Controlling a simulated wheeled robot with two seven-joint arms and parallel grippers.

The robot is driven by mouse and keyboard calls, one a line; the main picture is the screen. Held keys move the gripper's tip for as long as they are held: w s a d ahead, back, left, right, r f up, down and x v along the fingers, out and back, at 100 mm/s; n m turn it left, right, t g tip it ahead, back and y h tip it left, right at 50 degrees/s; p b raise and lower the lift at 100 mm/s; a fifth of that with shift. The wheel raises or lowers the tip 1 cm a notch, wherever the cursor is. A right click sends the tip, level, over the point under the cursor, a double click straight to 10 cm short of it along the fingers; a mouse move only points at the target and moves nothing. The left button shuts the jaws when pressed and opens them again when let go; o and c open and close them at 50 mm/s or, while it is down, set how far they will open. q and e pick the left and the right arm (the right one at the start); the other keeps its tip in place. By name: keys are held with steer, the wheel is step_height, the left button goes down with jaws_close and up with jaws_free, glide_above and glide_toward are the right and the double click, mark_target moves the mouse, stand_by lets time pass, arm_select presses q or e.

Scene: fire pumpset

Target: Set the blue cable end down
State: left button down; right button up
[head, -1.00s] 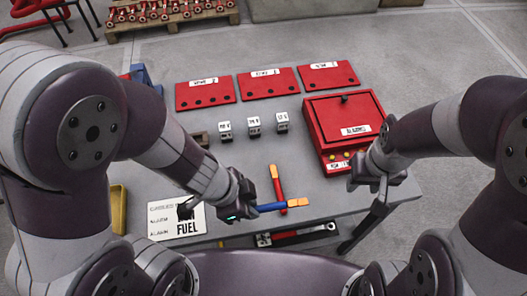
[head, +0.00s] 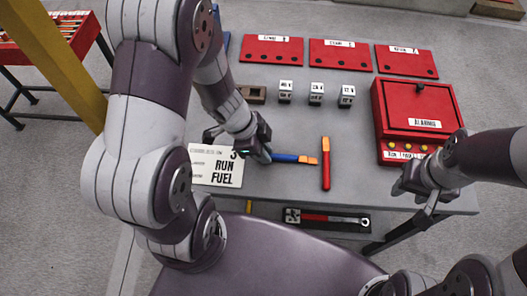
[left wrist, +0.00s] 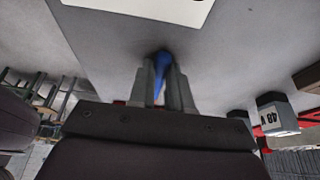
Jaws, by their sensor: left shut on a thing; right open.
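The blue cable end (head: 288,158), with an orange tip, lies level at or just above the grey table; I cannot tell if it touches. My left gripper (head: 268,152) is shut on its left end. The left wrist view shows the blue piece (left wrist: 160,68) between the fingers (left wrist: 161,88). My right gripper (head: 418,192) is open and empty by the table's front right, below the red box.
The red box (head: 418,105) stands on the right of the table (head: 350,125). Three small labelled blocks (head: 316,93) and red plates (head: 340,55) are behind. A white "RUN FUEL" card (head: 215,178) is near my left gripper. A wrench tray (head: 328,219) sits at the front edge.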

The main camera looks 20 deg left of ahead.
arm_select(q)
steer(key=shift+s, duration=0.1)
steer(key=c, duration=1.1)
jaws_free()
steer(key=shift+o, duration=0.2)
steer(key=p+v, duration=0.8)
steer(key=v, duration=0.4)
steer(key=w+a+r+n+t+y, duration=0.4)
steer(key=w+n+y, duration=0.1)
steer(key=w+n, duration=0.25)
steer(key=s+d+r+n+g, duration=0.1)
steer(key=s+d+n+g, duration=0.2)
steer(key=s+d+n, duration=0.2)
steer(key=s+n, duration=0.2)
steer(key=s, duration=0.1)
steer(key=shift+s+r+g+h, duration=0.2)
steer(key=shift+s+g+h, duration=0.05)
steer(key=shift+g+h, duration=0.15)
steer(key=shift+a, duration=0.1)
